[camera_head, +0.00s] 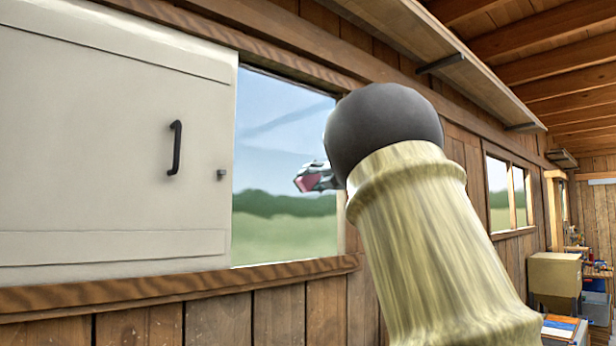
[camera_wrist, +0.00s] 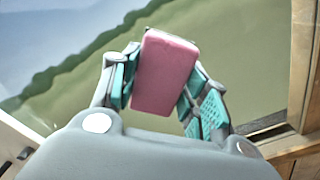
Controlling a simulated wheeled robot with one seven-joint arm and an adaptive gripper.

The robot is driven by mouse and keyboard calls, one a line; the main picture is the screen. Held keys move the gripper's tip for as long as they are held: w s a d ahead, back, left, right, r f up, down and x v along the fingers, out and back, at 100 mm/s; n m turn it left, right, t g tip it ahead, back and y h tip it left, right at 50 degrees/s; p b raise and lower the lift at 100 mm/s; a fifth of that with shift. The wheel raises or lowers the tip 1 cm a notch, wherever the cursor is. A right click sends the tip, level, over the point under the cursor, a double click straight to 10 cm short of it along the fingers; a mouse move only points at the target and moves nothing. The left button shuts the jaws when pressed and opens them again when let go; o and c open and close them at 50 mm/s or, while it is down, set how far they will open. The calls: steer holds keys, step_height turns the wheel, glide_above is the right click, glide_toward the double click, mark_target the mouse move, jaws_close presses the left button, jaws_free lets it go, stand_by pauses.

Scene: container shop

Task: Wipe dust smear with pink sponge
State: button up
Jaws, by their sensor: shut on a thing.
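The pink sponge (camera_wrist: 165,78) is a flat block held between the two teal-padded fingers of my gripper (camera_wrist: 166,60) in the wrist view. The gripper is shut on it, and the sponge sticks out past the fingertips. In the head view the gripper (camera_head: 322,174) shows small beside my arm, in front of the window pane (camera_head: 275,225), with a bit of the pink sponge (camera_head: 307,184) visible. I cannot tell whether the sponge touches the glass. I cannot make out a dust smear for certain; faint pale streaks on the pane could be sky.
A white panel (camera_head: 105,140) with a dark handle (camera_head: 175,148) covers the window's left side. A wooden sill (camera_head: 180,286) runs below, and a shelf (camera_head: 455,65) juts out above right. A cardboard box (camera_head: 555,275) stands far right.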

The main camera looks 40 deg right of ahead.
mark_target(277, 176)
steer(key=shift+w+d, duration=0.1)
steer(key=shift+d, duration=0.25)
steer(key=shift+a, duration=0.1)
steer(key=shift+s+a+b, duration=0.15)
steer(key=shift+a+b, duration=0.65)
steer(key=shift+a, duration=1.05)
steer(key=shift+s+a+b, duration=0.15)
steer(key=shift+a+b, duration=0.65)
steer(key=shift+a, duration=1)
steer(key=shift+a, duration=0.1)
steer(key=shift+a+b, duration=0.3)
steer(key=shift+a, duration=0.15)
steer(key=shift+s+a+b, duration=0.15)
steer(key=shift+a+b, duration=0.2)
steer(key=shift+a, duration=0.95)
steer(key=shift+s, duration=0.15)
